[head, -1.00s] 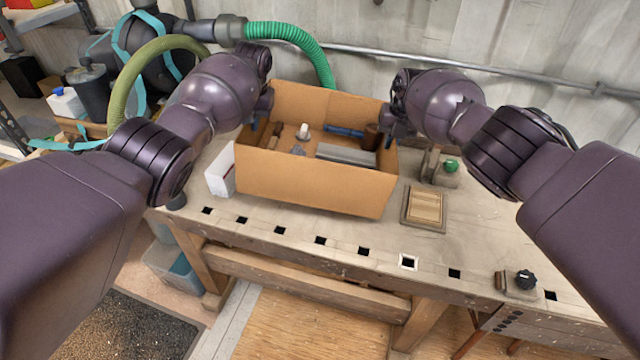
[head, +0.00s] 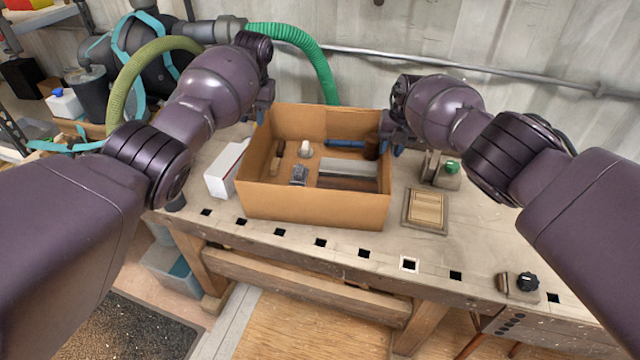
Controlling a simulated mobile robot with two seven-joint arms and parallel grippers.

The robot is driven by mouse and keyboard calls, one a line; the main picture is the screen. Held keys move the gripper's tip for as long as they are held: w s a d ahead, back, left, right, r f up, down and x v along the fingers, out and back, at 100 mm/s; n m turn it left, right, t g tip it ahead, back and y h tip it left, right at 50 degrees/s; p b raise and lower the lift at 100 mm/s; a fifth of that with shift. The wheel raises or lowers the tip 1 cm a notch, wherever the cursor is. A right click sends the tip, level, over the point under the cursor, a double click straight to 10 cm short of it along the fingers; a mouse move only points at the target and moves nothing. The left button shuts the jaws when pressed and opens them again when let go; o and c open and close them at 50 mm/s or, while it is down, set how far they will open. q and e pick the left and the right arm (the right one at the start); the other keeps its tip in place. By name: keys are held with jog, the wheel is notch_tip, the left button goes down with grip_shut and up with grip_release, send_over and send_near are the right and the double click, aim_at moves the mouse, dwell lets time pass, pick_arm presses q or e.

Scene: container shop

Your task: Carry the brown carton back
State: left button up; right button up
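The brown carton (head: 315,206) is an open-topped box on the workbench, with its front wall facing me. It looks level and rests on the bench top. Inside are a white-topped item (head: 305,149), a blue tool (head: 345,143), a grey block (head: 347,167) and other small parts. My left gripper (head: 264,103) is at the top of the carton's left wall, near the back corner. My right gripper (head: 391,140) is at the top of the right wall, near the back. The fingertips are small and partly hidden, so I cannot tell whether they grip the walls.
A white box (head: 223,170) stands close to the carton's left side. A wooden plate (head: 426,210) lies to its right, with a green-knobbed device (head: 450,168) behind. The bench (head: 320,240) has a row of square holes along the front. A green hose (head: 311,62) runs behind.

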pick_arm(q)
notch_tip(320, 180, up, 8)
jog(key=d, duration=0.1)
jog(key=shift+s+r, duration=0.15)
pick_arm(e)
notch_tip(320, 180, up, 12)
jog(key=d, duration=0.1)
jog(key=shift+s+d, duration=0.2)
jog(key=shift+d, duration=0.15)
dwell(0.3)
pick_arm(q)
jog(key=shift+d, duration=0.1)
dwell(0.3)
